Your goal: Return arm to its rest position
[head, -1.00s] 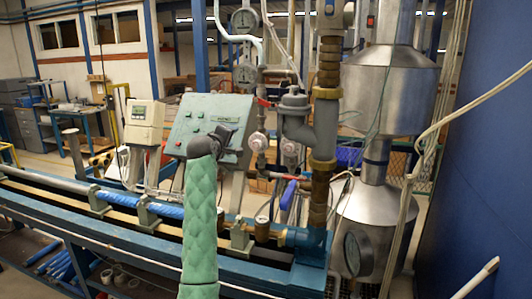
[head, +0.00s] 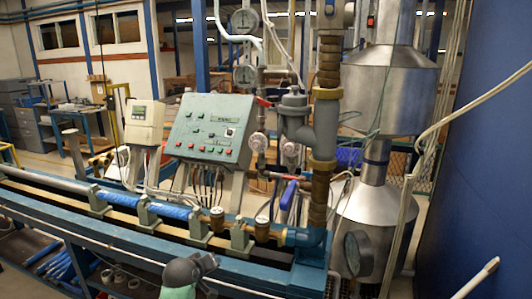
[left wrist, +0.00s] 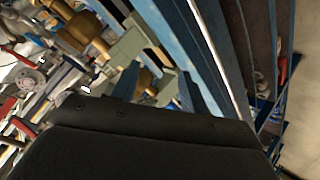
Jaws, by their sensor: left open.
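My left gripper (head: 206,262) is a dark grey shape at the bottom of the head view, on a green padded arm, in front of the bench's near rail. In the left wrist view its dark body fills the lower part, and its two fingers stand apart with nothing held between them (left wrist: 160,86). The control panel (head: 210,128), grey-green with several red and green buttons, stands behind the bench and is fully clear of the gripper. My right gripper is in neither view.
The blue test bench (head: 130,235) runs across the front, with a pipe line and brass fittings on it. A vertical pipe (head: 328,130) and steel tanks (head: 380,95) stand at the right.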

